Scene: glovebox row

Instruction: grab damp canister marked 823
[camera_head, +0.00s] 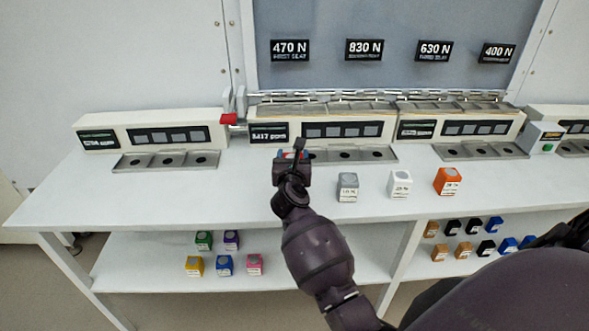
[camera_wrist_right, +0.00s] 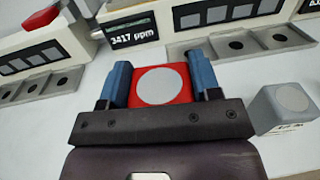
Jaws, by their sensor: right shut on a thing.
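My right gripper (camera_head: 291,158) is shut on a red canister (camera_wrist_right: 160,86) with a round pale disc on top. In the right wrist view its two blue fingers sit on either side of the canister. In the head view the gripper is over the bench, in front of the middle instrument, and mostly hides the canister. A grey canister (camera_head: 347,187), a white one (camera_head: 400,184) and an orange one (camera_head: 448,181) stand in a row to the right. Their labels are too small to read; no 823 can be made out. My left gripper is not in view.
Instruments with displays line the back of the white bench (camera_head: 120,196), with metal socket trays (camera_head: 168,161) before them. A red block (camera_head: 228,119) sits by the middle instrument. The lower shelf (camera_head: 130,270) holds several coloured canisters. The bench's front left is clear.

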